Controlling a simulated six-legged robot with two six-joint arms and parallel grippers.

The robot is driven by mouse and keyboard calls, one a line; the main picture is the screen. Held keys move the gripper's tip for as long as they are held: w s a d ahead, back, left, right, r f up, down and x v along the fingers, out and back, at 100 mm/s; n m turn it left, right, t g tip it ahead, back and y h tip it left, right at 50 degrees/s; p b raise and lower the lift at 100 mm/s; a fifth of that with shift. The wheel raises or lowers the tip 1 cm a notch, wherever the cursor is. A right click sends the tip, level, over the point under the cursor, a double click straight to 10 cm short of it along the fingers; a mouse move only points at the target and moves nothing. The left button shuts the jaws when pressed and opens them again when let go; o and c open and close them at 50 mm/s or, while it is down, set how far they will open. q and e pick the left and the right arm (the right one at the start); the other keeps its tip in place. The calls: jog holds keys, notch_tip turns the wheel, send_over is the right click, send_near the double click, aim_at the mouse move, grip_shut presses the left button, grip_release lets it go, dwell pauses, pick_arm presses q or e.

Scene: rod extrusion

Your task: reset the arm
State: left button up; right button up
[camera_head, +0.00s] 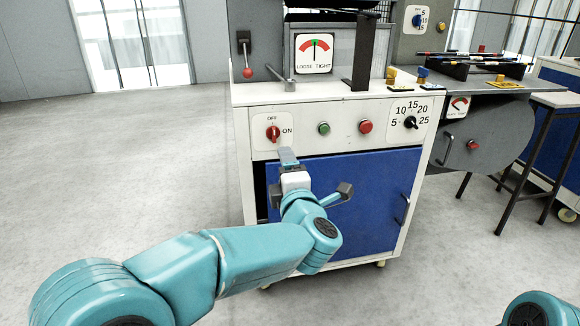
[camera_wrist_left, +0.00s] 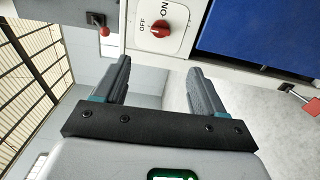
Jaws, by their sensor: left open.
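My left arm (camera_head: 240,262) reaches in from the left in the head view, with its left gripper (camera_head: 288,157) in front of the white and blue machine cabinet. In the left wrist view the two grey fingers of the left gripper (camera_wrist_left: 156,80) are apart, with nothing between them. The red OFF/ON knob (camera_head: 273,133) is just above and left of the gripper. It also shows in the left wrist view (camera_wrist_left: 160,29), beyond the fingers and apart from them. Only a teal piece of my right arm (camera_head: 540,310) shows at the lower right; its gripper is out of view.
The cabinet's panel (camera_head: 342,122) also has a green button (camera_head: 323,128), a red button (camera_head: 366,126) and a black dial (camera_head: 410,122). A LOOSE/TIGHT gauge (camera_head: 314,53) and a red-tipped lever (camera_head: 247,72) are above. The floor (camera_head: 120,160) at left is clear.

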pick_arm(q)
jog(key=w+a+r+g+y+p, duration=0.2)
jog(key=a+r+g+p, duration=0.15)
jog(key=a+p, duration=1)
jog(key=s+a+f+m+g+h+p, duration=0.3)
jog(key=s+f+m+p, duration=0.25)
jog(key=p, duration=1.15)
jog(key=s+d+f+m+g+h+p, duration=0.2)
jog(key=s+d+m+g+p, duration=0.1)
jog(key=s, duration=0.7)
jog(key=s+d+f+m+g+h+p, duration=0.1)
jog(key=s+d+m+g+h+p, duration=0.2)
jog(key=s+m, duration=0.3)
jog(key=s+d+f+m+g+h+p, duration=0.2)
jog(key=s+d+m+g+h+p, duration=0.1)
jog(key=s, duration=1.3)
jog(key=shift+s+d+f+m+g, duration=0.3)
jog(key=shift+d+m+g, duration=0.45)
jog(key=shift+m, duration=0.3)
pick_arm(e)
jog(key=s+a+r+g, duration=0.1)
jog(key=s+r, duration=0.2)
jog(key=r, duration=1.6)
jog(key=s+a+r+g, duration=0.1)
jog(key=s+r, duration=0.2)
jog(key=r, duration=1.7)
jog(key=shift+a+r+n+y, duration=0.15)
jog(key=shift+r+n+y, duration=0.15)
pick_arm(q)
jog(key=shift+w, duration=0.15)
